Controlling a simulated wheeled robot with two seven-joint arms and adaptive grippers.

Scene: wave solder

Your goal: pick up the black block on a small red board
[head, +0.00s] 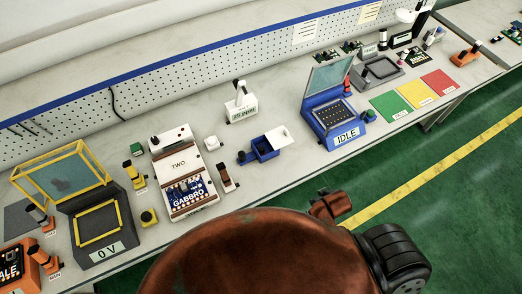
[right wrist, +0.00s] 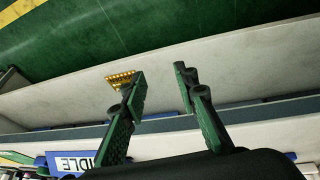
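I cannot make out a black block on a small red board for certain in either view. In the head view, a small dark reddish-brown piece with a pale part (head: 225,178) lies on the bench beside the white TWO box; its details are too small to tell. In the right wrist view, my right gripper (right wrist: 160,92) is open, its two green and black fingers well apart with nothing between them. A small gold, ridged piece (right wrist: 121,78) shows by the tip of the left-hand finger; I cannot tell whether they touch. My left gripper is not in view.
The bench holds the white TWO box (head: 183,146), a blue tray with a white part (head: 266,151), the blue IDLE machine (head: 343,138), and a black 0 V station (head: 79,231). Green, yellow and red mats (head: 438,82) lie farther right. My brown arm covers the bottom middle.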

